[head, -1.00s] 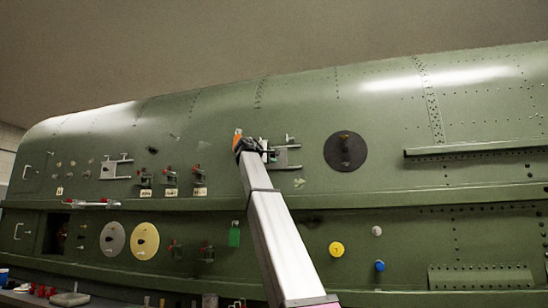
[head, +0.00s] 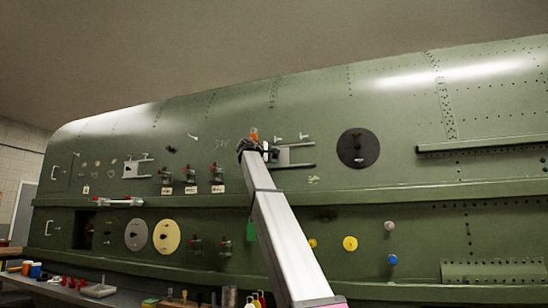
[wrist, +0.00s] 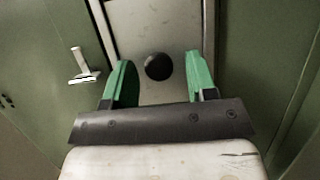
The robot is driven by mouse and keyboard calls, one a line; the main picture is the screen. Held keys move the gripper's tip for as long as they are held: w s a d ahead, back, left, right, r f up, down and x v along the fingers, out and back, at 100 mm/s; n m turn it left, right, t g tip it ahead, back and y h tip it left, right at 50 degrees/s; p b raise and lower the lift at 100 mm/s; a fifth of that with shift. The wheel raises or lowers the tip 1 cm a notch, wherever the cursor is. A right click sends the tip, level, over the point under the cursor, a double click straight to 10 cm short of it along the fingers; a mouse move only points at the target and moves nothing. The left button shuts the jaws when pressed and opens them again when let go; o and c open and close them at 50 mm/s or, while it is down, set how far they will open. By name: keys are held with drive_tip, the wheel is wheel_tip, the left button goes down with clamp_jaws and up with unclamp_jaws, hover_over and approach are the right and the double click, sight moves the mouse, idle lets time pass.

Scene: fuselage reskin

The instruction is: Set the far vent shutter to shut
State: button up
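Two pale vent shutter plates between rails show on the green fuselage in the head view: one (head: 293,155) just right of my gripper, one (head: 131,169) farther left. I cannot tell from looks alone which is called far. My gripper (head: 256,148) is at the left end of the right-hand shutter. In the wrist view its green fingers (wrist: 160,85) are apart, with a round dark knob (wrist: 158,67) on a pale plate (wrist: 150,22) between and slightly beyond them. Gaps show on both sides of the knob. My arm hides part of the panel below.
A small white latch (wrist: 84,68) sticks out left of the plate in the wrist view. A dark round disc (head: 358,148) lies to the right. Several red switches (head: 191,174) are to the left. A bench (head: 60,289) with loose items stands at lower left.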

drive_tip(key=v, duration=1)
drive_tip(key=shift+s+a, duration=0.25)
drive_tip(key=shift+s, duration=0.1)
